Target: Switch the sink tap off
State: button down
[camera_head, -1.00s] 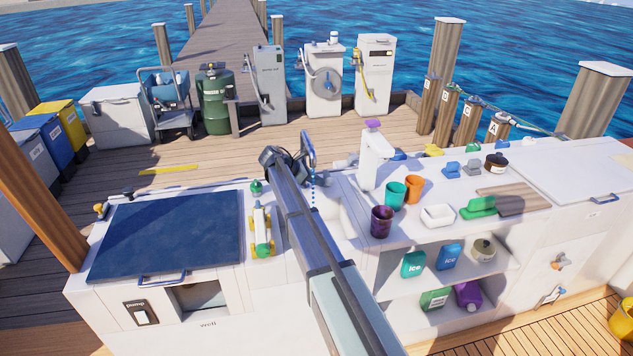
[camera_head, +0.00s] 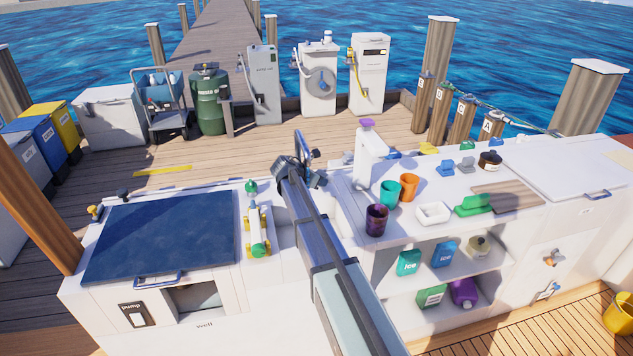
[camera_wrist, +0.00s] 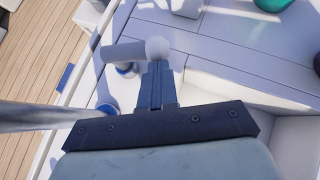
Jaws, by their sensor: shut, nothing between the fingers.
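The wrist view shows my gripper (camera_wrist: 157,72), its dark fingers shut and empty. The fingertips are at a grey bar with a pale round end (camera_wrist: 157,47), which looks like part of the sink tap. I cannot tell whether they touch it. Two small round fittings with blue rings, one at the bar (camera_wrist: 125,69), lie to the left of the fingers. A pale recess, likely the sink (camera_wrist: 225,92), opens to the right. In the head view my arm and wrist cover most of the tap and sink. No running water shows in either current view.
A white dispenser with a purple top (camera_head: 368,155) stands right of my wrist. Teal (camera_head: 390,194), orange (camera_head: 408,187) and dark purple (camera_head: 376,220) cups stand near it. A green-and-white object with yellow parts (camera_head: 258,231) lies left of my arm. A dark blue hatch (camera_head: 165,233) is farther left.

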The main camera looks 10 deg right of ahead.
jog(key=shift+d, duration=0.9)
jog(key=shift+s+a+r, duration=0.15)
jog(key=shift+a, duration=0.05)
jog(key=s+a, duration=0.6)
jog(key=a, duration=0.5)
jog(key=shift+r, duration=0.2)
jog(key=s+m+t+h, duration=0.1)
jog(key=m+t, duration=0.1)
jog(key=m, duration=0.3)
jog(key=s+d+m+t, duration=0.1)
jog(key=m+t, duration=0.1)
jog(key=m, duration=0.3)
jog(key=s+m+t+h, duration=0.1)
jog(key=m+t, duration=0.1)
jog(key=m, duration=0.3)
jog(key=shift+s+d+r+h, duration=0.15)
jog(key=shift+d+r+h, duration=0.05)
jog(key=shift+r+h, duration=0.1)
